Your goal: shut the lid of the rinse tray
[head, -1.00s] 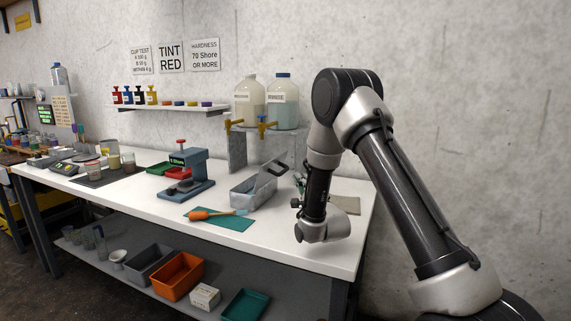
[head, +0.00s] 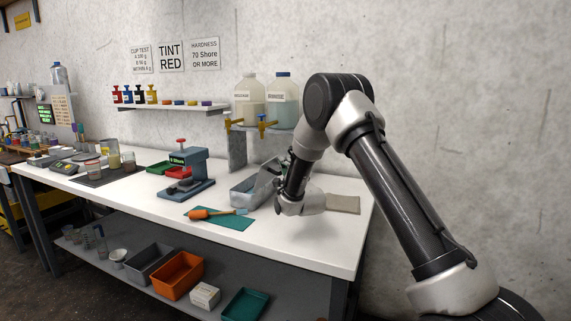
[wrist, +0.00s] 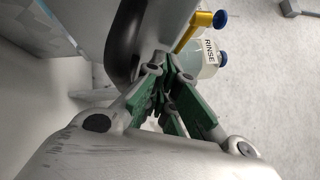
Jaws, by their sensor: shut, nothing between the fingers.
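The rinse tray (head: 247,192) is a grey metal box on the white bench, below the two jugs. Its lid (head: 268,178) stands up and open at the tray's right side, partly hidden behind my arm. My gripper (head: 287,162) is at the lid's right side in the head view, mostly covered by my wrist. In the wrist view my gripper (wrist: 164,95) has its green-padded fingers together and empty. A dark curved handle (wrist: 127,45) lies close beside the fingertips there; I cannot tell whether they touch it.
Two jugs with yellow taps (head: 264,127) stand on a raised stand behind the tray. A teal mat (head: 232,222) with an orange-handled tool (head: 203,214) lies in front. A hardness tester (head: 190,178) stands to the left. A beige mat (head: 343,203) lies at right.

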